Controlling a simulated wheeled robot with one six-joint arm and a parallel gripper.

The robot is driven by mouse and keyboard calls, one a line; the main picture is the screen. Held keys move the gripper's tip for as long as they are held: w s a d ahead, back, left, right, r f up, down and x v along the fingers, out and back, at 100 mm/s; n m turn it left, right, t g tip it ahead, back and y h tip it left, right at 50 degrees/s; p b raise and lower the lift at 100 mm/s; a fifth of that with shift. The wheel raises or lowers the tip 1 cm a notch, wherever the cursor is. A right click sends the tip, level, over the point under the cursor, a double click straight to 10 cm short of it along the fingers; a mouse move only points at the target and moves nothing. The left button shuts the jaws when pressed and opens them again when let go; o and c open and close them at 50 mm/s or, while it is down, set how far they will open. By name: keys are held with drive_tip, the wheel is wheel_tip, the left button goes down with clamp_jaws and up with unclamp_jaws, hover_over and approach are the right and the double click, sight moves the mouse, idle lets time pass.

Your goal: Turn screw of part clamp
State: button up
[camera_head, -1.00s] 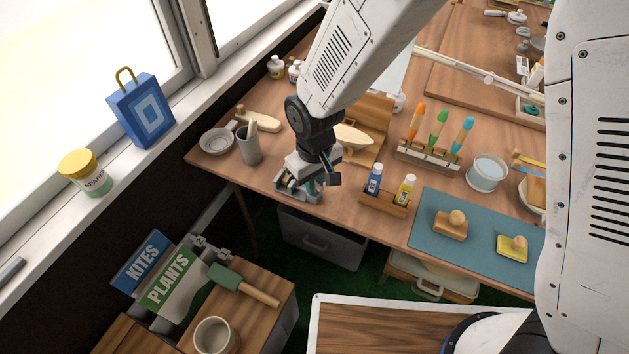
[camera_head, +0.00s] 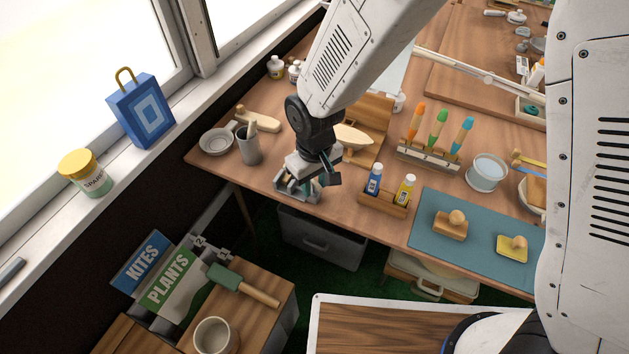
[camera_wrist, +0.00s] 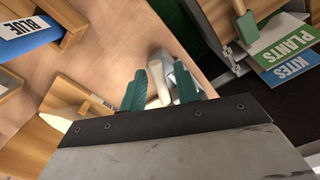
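The part clamp (camera_head: 297,187) is a small grey metal piece at the left front edge of the wooden table. My gripper (camera_head: 316,188) points down at it and hides much of it in the head view. In the wrist view, my gripper's two teal fingers (camera_wrist: 161,82) stand close on either side of a cream, rod-like piece of the clamp's screw (camera_wrist: 158,86). Grey metal of the clamp (camera_wrist: 183,66) shows beside the right finger.
A grey cup (camera_head: 249,149) and a shallow dish (camera_head: 216,141) stand left of the clamp. A rack with blue and yellow bottles (camera_head: 384,201) stands close on the right. A wooden stand (camera_head: 371,117) is behind. Below the table edge is a grey bin (camera_head: 322,240).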

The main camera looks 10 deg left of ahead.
sight(314, 181)
wheel_tip(314, 181, up, 8)
drive_tip(key=shift+f, duration=0.1)
idle(0.5)
